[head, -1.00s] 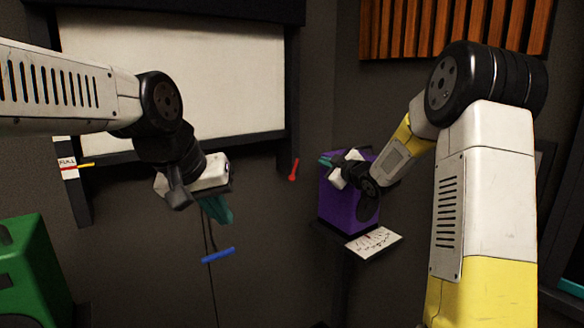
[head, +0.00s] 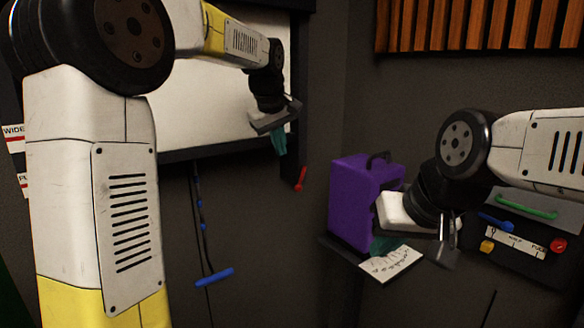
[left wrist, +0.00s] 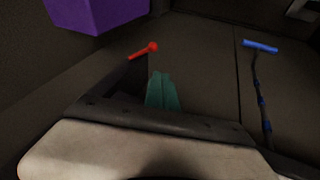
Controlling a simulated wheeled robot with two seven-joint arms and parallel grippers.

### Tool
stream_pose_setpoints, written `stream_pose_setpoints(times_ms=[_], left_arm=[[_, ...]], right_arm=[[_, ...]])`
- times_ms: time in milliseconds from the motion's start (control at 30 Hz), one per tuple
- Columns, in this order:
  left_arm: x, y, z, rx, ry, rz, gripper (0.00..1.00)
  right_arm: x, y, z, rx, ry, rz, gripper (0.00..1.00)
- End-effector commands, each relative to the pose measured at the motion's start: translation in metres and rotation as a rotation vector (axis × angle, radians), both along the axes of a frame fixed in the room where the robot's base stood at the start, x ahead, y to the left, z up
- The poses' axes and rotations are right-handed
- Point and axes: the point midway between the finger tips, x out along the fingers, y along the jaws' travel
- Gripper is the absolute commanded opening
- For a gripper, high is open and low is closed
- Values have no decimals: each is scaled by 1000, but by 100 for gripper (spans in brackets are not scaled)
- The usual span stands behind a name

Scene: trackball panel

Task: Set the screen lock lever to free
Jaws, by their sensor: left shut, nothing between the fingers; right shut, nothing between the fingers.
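A small red lever (head: 301,178) sits on the dark post at the screen's lower right, slightly tilted from upright in the head view. No label beside it is readable. It also shows in the left wrist view (left wrist: 142,51), just beyond and left of my fingers. My left gripper (head: 279,145) has its teal fingers shut and empty, up and left of the lever, in front of the screen's lower right corner. Its fingertips show in the left wrist view (left wrist: 160,76), apart from the lever. My right gripper (head: 383,246) is shut and empty by the purple case, above a paper.
The white screen (head: 205,105) fills the back left. The purple case (head: 350,205) and a paper sheet (head: 391,263) are right of the lever. A panel with coloured levers (head: 515,243) is at far right.

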Motion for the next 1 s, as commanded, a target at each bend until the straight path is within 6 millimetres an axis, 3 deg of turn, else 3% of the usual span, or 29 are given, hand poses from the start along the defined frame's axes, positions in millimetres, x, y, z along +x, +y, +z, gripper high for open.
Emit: stream_pose_setpoints(times_ms=[167,533,733,1000], left_arm=[[9,-2,-21,3,5,1,0],[45,-10,-90,3,6,-1,0],[59,-32,-102,1,2,-3,0],[64,-40,-106,0,1,-2,0]], right_arm=[[0,0,0,0,1,0,0],[0,0,0,-1,-1,0,0],[1,0,0,-1,-1,0,0],[1,0,1,-2,-1,1,0]])
